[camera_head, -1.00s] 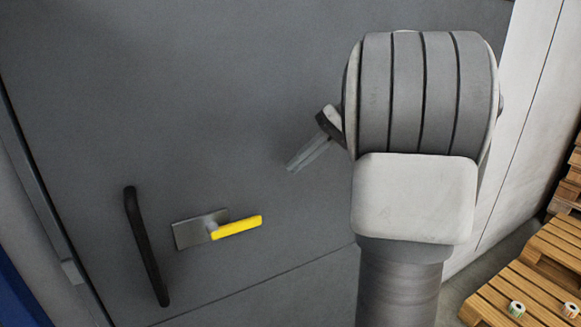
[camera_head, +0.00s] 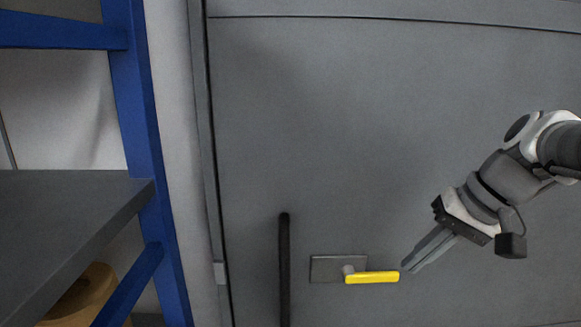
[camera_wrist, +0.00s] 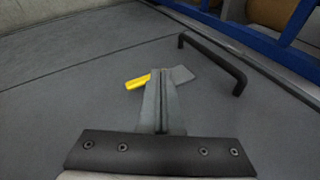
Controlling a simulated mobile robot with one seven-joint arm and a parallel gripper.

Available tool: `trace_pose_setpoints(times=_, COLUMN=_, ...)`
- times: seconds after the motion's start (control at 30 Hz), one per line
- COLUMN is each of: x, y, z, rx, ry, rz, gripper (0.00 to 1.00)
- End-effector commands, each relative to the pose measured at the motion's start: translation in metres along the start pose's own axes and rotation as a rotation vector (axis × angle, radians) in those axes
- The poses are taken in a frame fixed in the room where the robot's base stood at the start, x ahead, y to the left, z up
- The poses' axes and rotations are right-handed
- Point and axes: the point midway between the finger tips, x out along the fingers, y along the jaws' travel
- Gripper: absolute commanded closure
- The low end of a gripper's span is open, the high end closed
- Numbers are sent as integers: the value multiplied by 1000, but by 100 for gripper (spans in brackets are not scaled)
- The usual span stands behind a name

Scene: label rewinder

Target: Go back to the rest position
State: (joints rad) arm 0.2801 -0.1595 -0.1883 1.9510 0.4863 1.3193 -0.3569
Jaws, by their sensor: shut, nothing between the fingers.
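My gripper (camera_head: 412,266) is at the right of the head view, with its fingers together and empty, pointing down and left. Its tips appear close to the free end of a yellow lever handle (camera_head: 372,278) on a grey plate (camera_head: 325,268). I cannot tell from the pictures whether they touch. In the wrist view the shut fingers (camera_wrist: 162,85) cover part of the lever. The yellow end (camera_wrist: 137,82) shows on their left and the plate (camera_wrist: 182,74) on their right.
The lever sits on a large grey door panel (camera_head: 400,120) that looks closed. A black bar handle (camera_head: 285,265) stands left of the lever. A blue-framed rack (camera_head: 150,130) with a dark shelf (camera_head: 70,215) is at the far left. The panel above my gripper is clear.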

Motion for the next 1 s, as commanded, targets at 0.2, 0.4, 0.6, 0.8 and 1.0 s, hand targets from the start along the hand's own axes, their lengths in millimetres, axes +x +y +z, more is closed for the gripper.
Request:
trace_pose_setpoints(times=0.2, x=14, y=-20, z=64, rx=-114, ry=59, rz=173, gripper=100)
trace_pose_setpoints(times=0.4, x=26, y=-20, z=107, rx=-231, ry=159, rz=304, gripper=100)
trace_pose_setpoints(times=0.6, x=34, y=-15, z=126, rx=-310, ry=238, rz=371, gripper=100)
trace_pose_setpoints(times=0.8, x=35, y=-14, z=129, rx=-326, ry=257, rz=384, gripper=100)
trace_pose_setpoints(times=1.0, x=35, y=-14, z=129, rx=-326, ry=257, rz=384, gripper=100)
